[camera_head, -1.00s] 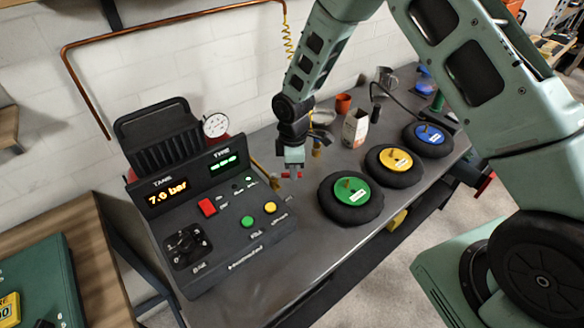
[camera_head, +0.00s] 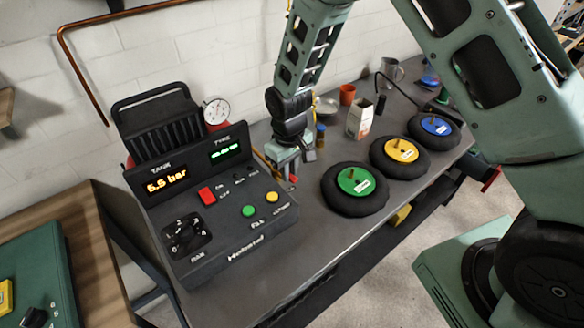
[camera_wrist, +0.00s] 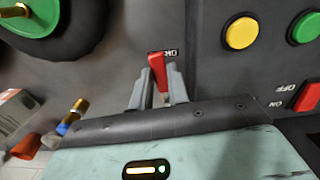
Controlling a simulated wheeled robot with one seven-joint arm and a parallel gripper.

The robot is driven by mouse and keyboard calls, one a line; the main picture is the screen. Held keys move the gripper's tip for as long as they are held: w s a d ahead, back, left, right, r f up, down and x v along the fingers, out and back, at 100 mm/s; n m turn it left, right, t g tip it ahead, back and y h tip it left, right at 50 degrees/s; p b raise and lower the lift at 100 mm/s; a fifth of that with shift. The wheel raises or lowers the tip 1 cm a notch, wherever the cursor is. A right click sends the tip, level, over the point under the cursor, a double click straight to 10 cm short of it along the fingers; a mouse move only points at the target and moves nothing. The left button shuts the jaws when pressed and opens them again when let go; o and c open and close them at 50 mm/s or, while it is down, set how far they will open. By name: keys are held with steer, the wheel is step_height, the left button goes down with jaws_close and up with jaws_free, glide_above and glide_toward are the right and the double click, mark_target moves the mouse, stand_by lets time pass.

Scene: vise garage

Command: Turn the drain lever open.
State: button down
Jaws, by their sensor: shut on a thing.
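The drain lever is a small red handle (camera_wrist: 157,70) between my fingertips in the wrist view. It sits at the right side of the dark compressor panel, beside a partly hidden label. My gripper (camera_wrist: 158,85) is shut on the lever. In the head view my gripper (camera_head: 287,166) is at the panel's right edge, and a bit of the red lever (camera_head: 293,179) shows beside it. The compressor (camera_head: 225,205) has a tank display (camera_head: 167,183) reading about 6.5 bar.
A yellow button (camera_head: 272,197), a green button (camera_head: 249,211) and a red switch (camera_head: 206,195) are on the panel. Wheels with green (camera_head: 356,181), yellow (camera_head: 401,150) and blue (camera_head: 435,125) hubs lie on the bench to the right. A carton (camera_head: 360,121) and an orange cup (camera_head: 347,94) stand behind.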

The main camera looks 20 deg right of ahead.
steer(key=shift+a+m, duration=0.25)
steer(key=shift+m, duration=0.35)
steer(key=shift+a, duration=0.1)
steer(key=c, duration=1.3)
jaws_free()
steer(key=shift+s, duration=0.1)
steer(key=shift+c, duration=0.2)
step_height(320, 180, up, 18)
steer(key=b, duration=0.2)
steer(key=shift+f, duration=0.25)
